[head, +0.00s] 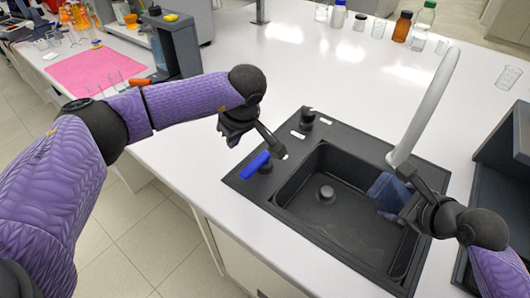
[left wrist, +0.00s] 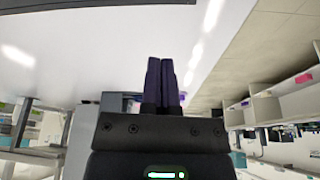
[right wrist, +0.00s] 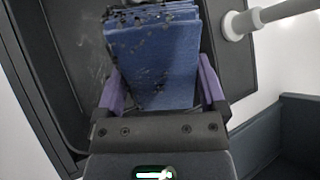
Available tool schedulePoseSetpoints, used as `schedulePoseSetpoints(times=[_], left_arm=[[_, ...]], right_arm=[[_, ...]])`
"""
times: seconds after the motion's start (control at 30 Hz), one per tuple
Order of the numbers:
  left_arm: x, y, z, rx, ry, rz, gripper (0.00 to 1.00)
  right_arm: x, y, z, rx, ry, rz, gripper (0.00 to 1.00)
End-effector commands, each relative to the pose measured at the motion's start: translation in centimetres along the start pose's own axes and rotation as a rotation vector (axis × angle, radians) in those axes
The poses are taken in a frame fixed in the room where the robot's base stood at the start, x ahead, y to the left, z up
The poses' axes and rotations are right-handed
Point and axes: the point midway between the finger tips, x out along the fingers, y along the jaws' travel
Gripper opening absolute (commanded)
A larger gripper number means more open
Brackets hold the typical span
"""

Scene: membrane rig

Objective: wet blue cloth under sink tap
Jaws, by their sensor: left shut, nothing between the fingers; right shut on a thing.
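The blue cloth (head: 385,190) is folded and held over the right part of the black sink basin (head: 335,230), just below the white tap spout (head: 425,108). My right gripper (head: 405,196) is shut on it. In the right wrist view the cloth (right wrist: 160,60) stands between the fingers, with dark specks on its upper part. No water stream shows.
Bottles (head: 402,26) and glassware stand along the back of the white counter (head: 300,70). A pink mat (head: 95,72) lies at the far left beside a dark grey device (head: 178,45). A dark rack (head: 490,205) stands right of the sink.

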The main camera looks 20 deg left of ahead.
Motion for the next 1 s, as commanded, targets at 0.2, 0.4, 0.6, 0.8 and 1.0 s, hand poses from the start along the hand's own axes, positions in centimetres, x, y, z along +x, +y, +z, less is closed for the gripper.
schedulePoseSetpoints(times=[0.2, 0.4, 0.6, 0.8, 1.0], left_arm=[[-3.7, 0.2, 0.0, 0.0, 0.001, 0.0, 0.0], [-4.2, 0.2, 0.0, -0.001, 0.0, -0.001, 0.0], [-4.6, 0.2, -0.1, -0.001, 0.001, 0.0, 0.0], [-6.8, 0.2, -0.9, -0.003, 0.004, 0.006, 0.0], [-8.4, 0.1, -1.5, -0.004, 0.005, 0.009, 0.0]], right_arm=[[0.0, 0.0, 0.0, 0.0, 0.0, 0.0, 0.43], [0.0, 0.0, 0.0, 0.0, 0.0, 0.0, 0.43], [-0.4, 0.1, -0.1, 0.0, 0.001, 0.001, 0.43], [-2.3, 0.8, -1.1, 0.001, 0.002, 0.0, 0.43], [-3.9, 1.8, -2.4, 0.001, 0.002, 0.001, 0.43]])
